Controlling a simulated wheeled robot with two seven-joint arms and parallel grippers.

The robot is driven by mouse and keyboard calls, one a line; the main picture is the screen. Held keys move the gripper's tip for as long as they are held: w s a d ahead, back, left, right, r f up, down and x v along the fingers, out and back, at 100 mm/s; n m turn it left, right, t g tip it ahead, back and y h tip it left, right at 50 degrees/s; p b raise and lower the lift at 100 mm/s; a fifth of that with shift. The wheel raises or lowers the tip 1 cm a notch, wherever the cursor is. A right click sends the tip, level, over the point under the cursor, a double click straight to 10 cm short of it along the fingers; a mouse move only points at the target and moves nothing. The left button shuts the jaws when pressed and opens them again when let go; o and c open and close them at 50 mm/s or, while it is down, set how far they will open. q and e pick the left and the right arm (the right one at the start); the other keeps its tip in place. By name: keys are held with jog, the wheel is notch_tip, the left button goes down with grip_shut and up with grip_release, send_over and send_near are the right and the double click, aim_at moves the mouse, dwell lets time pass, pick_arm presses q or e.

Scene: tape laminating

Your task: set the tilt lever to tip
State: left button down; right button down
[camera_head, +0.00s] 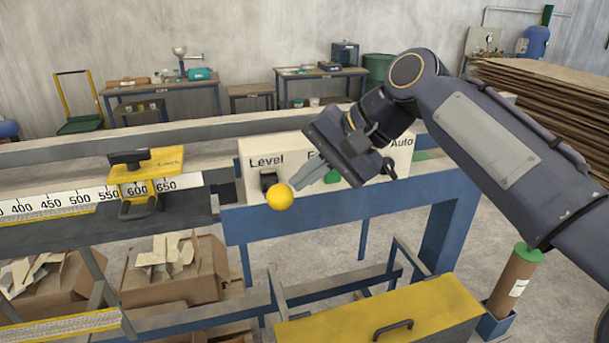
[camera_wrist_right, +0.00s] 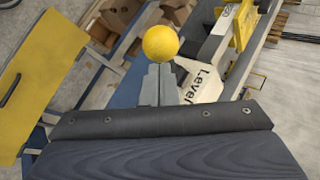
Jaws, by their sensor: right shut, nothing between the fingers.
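A lever with a yellow ball knob (camera_head: 279,196) stands out from a black mount (camera_head: 268,179) on the cream panel (camera_head: 258,147), just below the word "Level". No "Tip" label can be read; my right gripper hides part of the panel. My right gripper (camera_head: 297,183) is shut and empty, its fingertips close to the right of the ball. In the right wrist view the ball (camera_wrist_right: 161,43) sits right beyond the fingertips (camera_wrist_right: 160,68); I cannot tell whether they touch. My left gripper is not in view.
A green button (camera_head: 332,177) shows on the panel, with "Auto" at its right end. A yellow clamp (camera_head: 158,167) sits on the ruler rail at left. A yellow lid (camera_head: 400,315) with a handle lies below. The floor has cardboard boxes (camera_head: 175,270) at left.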

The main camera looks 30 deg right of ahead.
notch_tip(320, 180, down, 6)
jog(key=s+n+t+b, duration=0.1)
jog(key=t+b, duration=0.4)
jog(key=b, duration=0.9)
jog(key=shift+s+a+n, duration=0.25)
jog(key=shift+s+n, duration=0.15)
jog(key=shift+n, duration=0.3)
jog(key=shift+r, duration=0.1)
jog(key=shift+r+p, duration=0.6)
jog(key=shift+r, duration=0.15)
